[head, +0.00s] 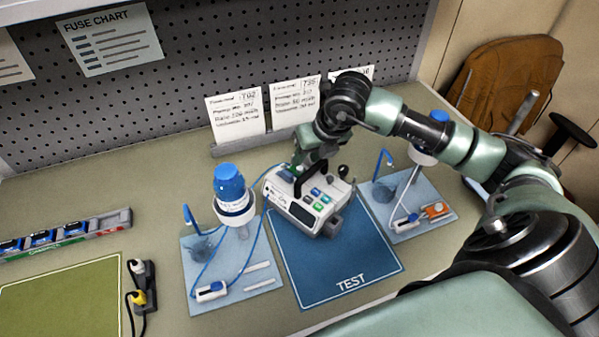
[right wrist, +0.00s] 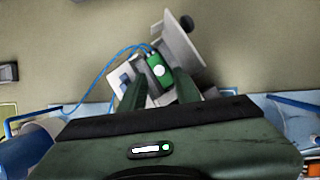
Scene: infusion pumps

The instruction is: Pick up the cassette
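The infusion pump (head: 306,203), white with colored buttons, stands on the blue TEST mat (head: 352,268). My right gripper (head: 308,172) reaches down at the pump's back left and covers part of it. In the right wrist view, a small green piece with a white round spot (right wrist: 159,71), probably the cassette, lies between the fingertips of my right gripper (right wrist: 158,80). Blue tubes run to its upper end. The fingers stand apart, and a gap shows beside the green piece. Whether either finger touches it is hard to tell. My left gripper is not in view.
Light-blue trays with tubing and clamps lie left (head: 262,299) and right (head: 424,230) of the mat. A blue-capped bottle (head: 230,186) stands by the left tray. Printed cards (head: 237,116) stand behind. A green mat (head: 65,300) and a long holder (head: 93,230) are at left.

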